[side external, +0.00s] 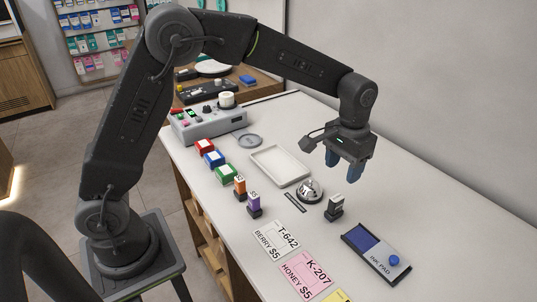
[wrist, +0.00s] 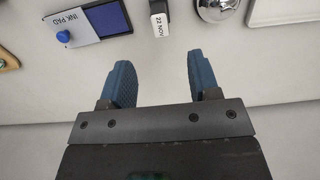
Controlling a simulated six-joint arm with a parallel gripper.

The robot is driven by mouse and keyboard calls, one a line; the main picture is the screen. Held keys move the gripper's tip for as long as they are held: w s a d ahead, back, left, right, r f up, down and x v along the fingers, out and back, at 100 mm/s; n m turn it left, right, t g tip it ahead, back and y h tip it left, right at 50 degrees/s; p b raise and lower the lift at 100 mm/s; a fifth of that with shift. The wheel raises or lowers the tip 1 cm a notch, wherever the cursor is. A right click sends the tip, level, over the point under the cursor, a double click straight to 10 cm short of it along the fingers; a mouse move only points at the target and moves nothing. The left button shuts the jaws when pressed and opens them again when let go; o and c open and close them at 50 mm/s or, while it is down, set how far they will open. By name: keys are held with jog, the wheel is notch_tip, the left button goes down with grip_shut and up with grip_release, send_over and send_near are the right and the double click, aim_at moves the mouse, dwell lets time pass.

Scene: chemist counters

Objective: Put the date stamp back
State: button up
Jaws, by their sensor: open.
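The date stamp (side external: 335,206), dark with a pale label block on top, stands upright on the counter between the bell and the ink pad. In the wrist view its label face reads "22 NOV" (wrist: 159,27), near the top edge. My gripper (side external: 343,172) is open and empty, held above the counter on the wall side of the stamp and apart from it. In the wrist view the blue fingers (wrist: 158,75) are spread, with bare counter between them. The ink pad (side external: 376,252) is blue and grey with a blue knob; it also shows in the wrist view (wrist: 98,20).
A silver bell (side external: 311,189) stands close by the stamp, with a small dark plate (side external: 294,202) beside it. A white tray (side external: 263,154), orange (side external: 240,184) and purple (side external: 254,202) stamps, coloured boxes and price cards (side external: 278,240) lie around. Counter along the wall is clear.

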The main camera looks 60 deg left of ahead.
jog(key=s+a+r+t, duration=0.2)
jog(key=s+a+r, duration=0.1)
jog(key=s+r, duration=0.3)
jog(key=s+a+r+t, duration=0.1)
jog(key=s+a+r, duration=0.2)
jog(key=s+r, duration=0.3)
jog(key=s+a+f+t, duration=0.1)
jog(key=s, duration=0.5)
jog(key=s+a+f+t, duration=0.1)
jog(key=s, duration=0.6)
jog(key=shift+s+a+f+t, duration=0.3)
